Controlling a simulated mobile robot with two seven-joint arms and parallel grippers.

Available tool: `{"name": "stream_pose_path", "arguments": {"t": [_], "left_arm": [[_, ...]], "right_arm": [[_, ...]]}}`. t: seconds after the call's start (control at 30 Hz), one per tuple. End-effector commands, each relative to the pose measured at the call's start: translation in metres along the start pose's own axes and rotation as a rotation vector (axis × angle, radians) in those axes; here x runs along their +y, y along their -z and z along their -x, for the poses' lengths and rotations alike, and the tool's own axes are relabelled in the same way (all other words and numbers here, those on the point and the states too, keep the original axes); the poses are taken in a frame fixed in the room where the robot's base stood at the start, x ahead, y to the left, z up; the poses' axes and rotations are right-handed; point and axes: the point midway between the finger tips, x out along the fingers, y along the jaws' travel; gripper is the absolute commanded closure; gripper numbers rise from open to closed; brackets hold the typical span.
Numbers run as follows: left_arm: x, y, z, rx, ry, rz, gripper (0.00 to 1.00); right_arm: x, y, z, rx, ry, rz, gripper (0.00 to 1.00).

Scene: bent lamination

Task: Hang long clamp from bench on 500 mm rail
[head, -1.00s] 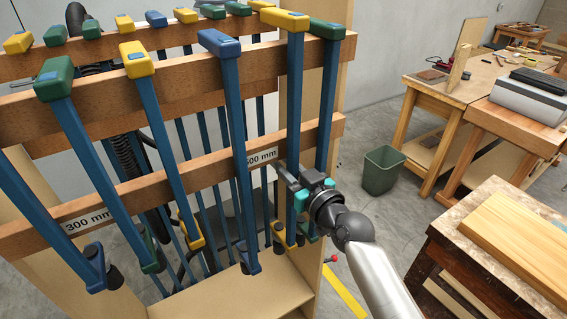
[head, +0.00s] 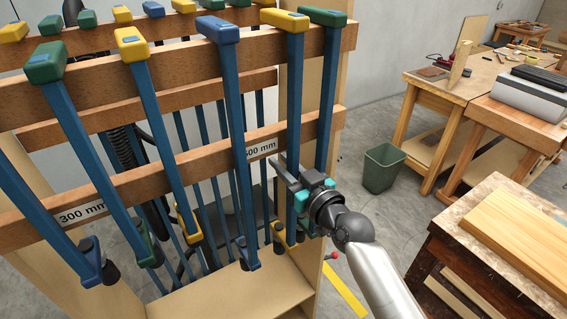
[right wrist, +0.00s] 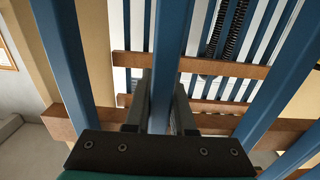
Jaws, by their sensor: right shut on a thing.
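The long clamp with a yellow head (head: 285,19) and blue bar is upright at the right end of the rack's front rail (head: 185,58). Its head is about level with the neighbouring heads; whether it bears on the rail is unclear. A "500 mm" label (head: 262,149), partly covered by a bar, is on the lower board just left of it. My right gripper (head: 292,186) is shut on the clamp's bar, low down. In the right wrist view the bar (right wrist: 170,65) runs between the two fingers (right wrist: 157,118). My left gripper is not in view.
A green-headed clamp (head: 322,16) hangs close on the right and a blue-headed one (head: 217,29) on the left. More clamps hang by the "300 mm" label (head: 82,213). A bench (head: 455,222) with a board stands right; a green bin (head: 382,168) is behind.

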Motion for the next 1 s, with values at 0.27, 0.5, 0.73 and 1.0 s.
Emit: {"name": "stream_pose_path", "arguments": {"t": [0.27,0.5,0.73,1.0], "left_arm": [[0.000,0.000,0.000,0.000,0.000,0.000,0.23],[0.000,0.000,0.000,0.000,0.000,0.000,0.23],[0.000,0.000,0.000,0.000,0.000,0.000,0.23],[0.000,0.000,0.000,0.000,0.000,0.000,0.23]], "right_arm": [[0.001,0.004,-0.001,0.009,-0.001,0.001,0.73],[0.000,0.002,0.000,0.004,-0.001,0.000,0.46],[0.000,-0.003,0.001,-0.007,0.001,-0.001,0.43],[0.000,-0.003,0.015,-0.005,0.000,-0.001,0.43]]}}
